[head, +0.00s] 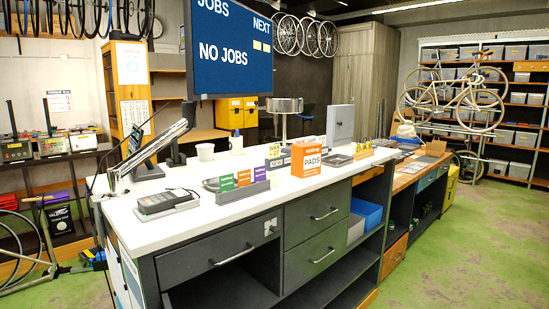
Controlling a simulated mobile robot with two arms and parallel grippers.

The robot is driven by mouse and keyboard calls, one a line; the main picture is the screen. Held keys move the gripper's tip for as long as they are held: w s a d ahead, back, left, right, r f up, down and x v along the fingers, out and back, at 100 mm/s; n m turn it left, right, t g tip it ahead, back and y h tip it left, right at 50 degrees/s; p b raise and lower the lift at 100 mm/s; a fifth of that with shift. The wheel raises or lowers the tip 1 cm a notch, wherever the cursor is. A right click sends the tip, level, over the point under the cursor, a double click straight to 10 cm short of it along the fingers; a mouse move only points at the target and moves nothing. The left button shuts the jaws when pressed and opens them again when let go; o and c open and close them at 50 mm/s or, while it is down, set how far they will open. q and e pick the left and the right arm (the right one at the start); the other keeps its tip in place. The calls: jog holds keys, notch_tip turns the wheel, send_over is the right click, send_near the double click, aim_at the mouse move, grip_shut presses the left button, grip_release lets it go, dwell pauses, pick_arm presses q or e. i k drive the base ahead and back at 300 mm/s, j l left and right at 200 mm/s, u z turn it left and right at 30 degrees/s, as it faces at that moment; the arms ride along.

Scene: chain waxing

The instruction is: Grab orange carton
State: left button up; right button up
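An orange carton (307,158) labelled "PADS" stands upright on the white counter top (240,205), close to the front edge and right of the middle of the view. Nothing touches it that I can see, and its front and left faces are visible. Neither of my grippers shows in the head view.
A low rack with coloured cards (243,177) stands left of the carton, and a black keypad device (168,201) lies further left. A grey tray (337,160) is just right of the carton. A hanging "NO JOBS" screen (230,50) is above. Green floor (440,260) is clear at the front right.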

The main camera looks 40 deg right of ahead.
aim_at(307, 158)
jog(key=l+u, duration=0.3)
jog(key=l, duration=0.95)
jog(key=l+u, duration=0.3)
jog(key=l, duration=0.9)
